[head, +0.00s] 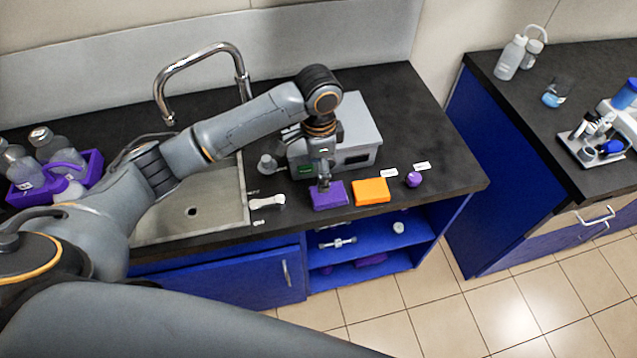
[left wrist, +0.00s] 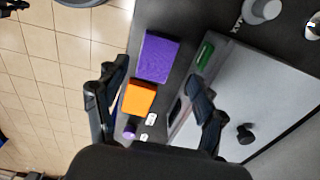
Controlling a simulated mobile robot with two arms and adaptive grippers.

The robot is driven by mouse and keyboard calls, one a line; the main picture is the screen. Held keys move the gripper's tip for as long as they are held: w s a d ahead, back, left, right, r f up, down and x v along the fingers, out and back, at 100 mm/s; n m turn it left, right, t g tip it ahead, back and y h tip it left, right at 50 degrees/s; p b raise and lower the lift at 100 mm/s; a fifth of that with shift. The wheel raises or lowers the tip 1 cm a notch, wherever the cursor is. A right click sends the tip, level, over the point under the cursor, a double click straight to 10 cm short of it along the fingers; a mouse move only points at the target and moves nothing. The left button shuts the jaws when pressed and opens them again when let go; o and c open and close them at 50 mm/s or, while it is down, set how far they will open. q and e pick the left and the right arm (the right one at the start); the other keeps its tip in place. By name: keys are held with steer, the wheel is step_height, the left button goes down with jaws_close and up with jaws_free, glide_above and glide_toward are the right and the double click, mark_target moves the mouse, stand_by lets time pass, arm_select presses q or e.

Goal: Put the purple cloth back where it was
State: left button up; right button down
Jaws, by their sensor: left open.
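The purple cloth (head: 332,199) lies flat on the dark counter near its front edge, just left of an orange cloth (head: 371,191). It also shows in the left wrist view (left wrist: 158,57), beyond my fingertips. My left gripper (head: 324,186) points down directly over the back part of the purple cloth. In the left wrist view my left gripper (left wrist: 158,72) has its two fingers spread wide, with nothing held between them. Whether the fingertips touch the cloth cannot be told. My right gripper is not in view.
A grey box-shaped device (head: 358,128) stands right behind the cloths. A small purple object (head: 413,179) and white labels (head: 422,166) lie to the right. A sink (head: 190,211) with a tap is at the left. Blue open shelves (head: 372,238) are below the counter. The counter's right end is clear.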

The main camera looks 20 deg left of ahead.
arm_select(q)
steer(key=shift+r, duration=1.45)
